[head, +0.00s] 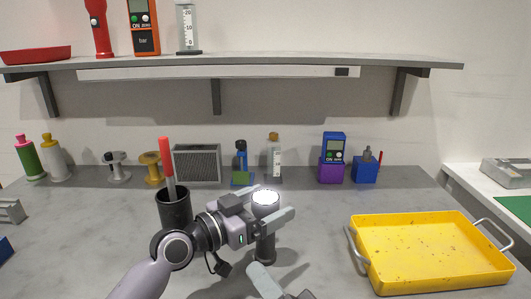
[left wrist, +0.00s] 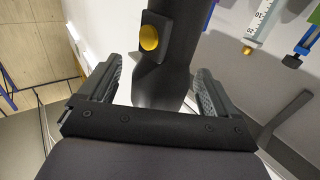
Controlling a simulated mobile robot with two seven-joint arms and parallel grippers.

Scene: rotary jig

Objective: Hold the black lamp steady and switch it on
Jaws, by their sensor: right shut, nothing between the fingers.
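The black lamp (head: 265,248) stands upright on the grey worktop in the head view, and its round top glows white. In the left wrist view the lamp's dark body (left wrist: 165,75) shows with a yellow button (left wrist: 149,38) in a black housing. My left gripper (head: 277,207) reaches in from the left, its fingers on either side of the lamp. In the left wrist view the fingers are apart, with a gap beside the lamp on the left. My right gripper (head: 262,277) is shut and empty below the lamp, near the bottom edge, partly out of frame.
A black cup (head: 174,210) with a red-handled tool stands left of the lamp, close to my left arm. A yellow tray (head: 430,250) lies to the right. Several small items line the wall, including a grey vented box (head: 197,163). A shelf (head: 230,62) hangs above.

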